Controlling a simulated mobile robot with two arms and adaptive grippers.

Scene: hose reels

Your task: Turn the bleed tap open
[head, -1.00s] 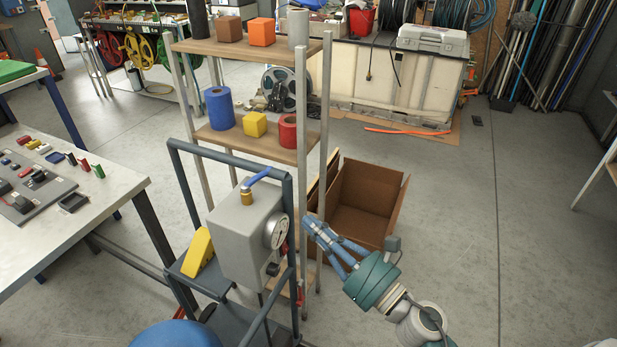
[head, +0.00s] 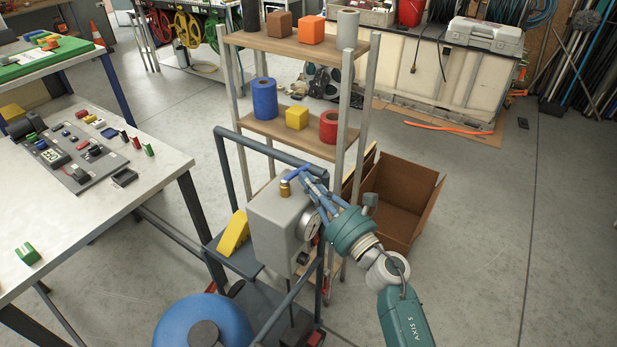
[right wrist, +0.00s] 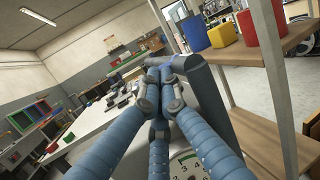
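The bleed tap (head: 286,188) has a brass body and a blue lever (head: 298,172), and stands on top of a grey box (head: 276,220). The lever points right, toward my right gripper (head: 307,183). My right gripper's fingers are drawn together, with the tips close to the lever's end; I cannot tell if they touch it. In the right wrist view the blue fingers (right wrist: 160,72) converge to a near point and hide the tap. My left gripper is out of view.
A dark frame (head: 222,180) surrounds the box, with a round gauge (head: 310,226) on its side. A wooden shelf (head: 290,50) with coloured objects stands close behind. An open cardboard box (head: 400,190) sits on the floor to the right. A panel bench (head: 150,170) is at left.

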